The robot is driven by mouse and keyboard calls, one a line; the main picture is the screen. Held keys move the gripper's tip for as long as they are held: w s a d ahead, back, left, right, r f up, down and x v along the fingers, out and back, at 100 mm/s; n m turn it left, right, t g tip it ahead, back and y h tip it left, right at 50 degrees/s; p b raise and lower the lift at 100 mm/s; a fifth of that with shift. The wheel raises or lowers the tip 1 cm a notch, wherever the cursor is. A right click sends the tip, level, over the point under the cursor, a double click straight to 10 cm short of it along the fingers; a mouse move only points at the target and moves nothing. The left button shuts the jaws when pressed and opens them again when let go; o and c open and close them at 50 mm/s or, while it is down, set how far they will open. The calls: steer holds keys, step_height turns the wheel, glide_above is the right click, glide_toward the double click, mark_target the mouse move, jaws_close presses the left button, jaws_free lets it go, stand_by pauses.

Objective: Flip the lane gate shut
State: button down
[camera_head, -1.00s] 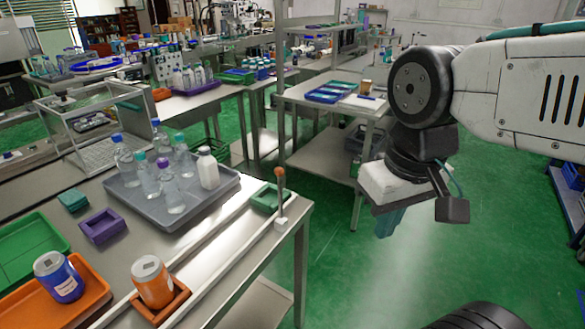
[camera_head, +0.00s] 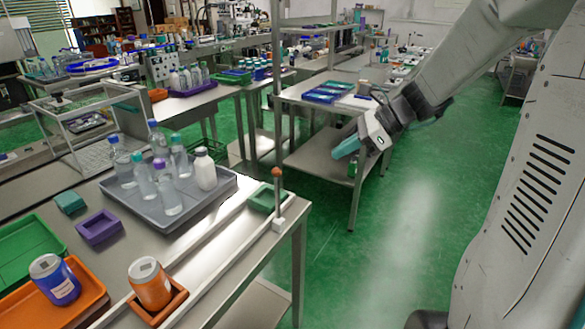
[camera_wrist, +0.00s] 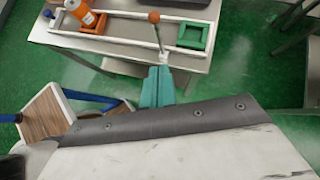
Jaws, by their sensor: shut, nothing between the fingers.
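The lane gate (camera_head: 278,200) is a thin upright lever with an orange knob on a white base, at the right end of the lane (camera_head: 225,240) on the steel table. It also shows in the wrist view (camera_wrist: 158,36), standing up and leaning slightly. An orange can (camera_head: 149,284) sits in an orange holder (camera_head: 172,306) at the lane's near end. A green holder (camera_head: 264,198) is at the other end, beside the gate. My gripper (camera_head: 345,148) has teal fingers, shut and empty, out beyond the table's right edge, apart from the gate. In the wrist view the fingertips (camera_wrist: 160,72) point towards the gate's base.
A grey tray (camera_head: 222,192) of several bottles stands behind the lane. A blue can (camera_head: 54,279) stands on an orange tray (camera_head: 95,289) at left. A second table (camera_head: 310,158) is behind my gripper. The green floor (camera_head: 400,230) at right is open.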

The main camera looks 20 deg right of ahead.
steer(key=shift+a, duration=0.1)
steer(key=a+r+x, duration=0.1)
steer(key=r+x, duration=0.1)
steer(key=x, duration=1)
steer(key=shift+w+a+f, duration=0.3)
steer(key=shift+w+a, duration=0.25)
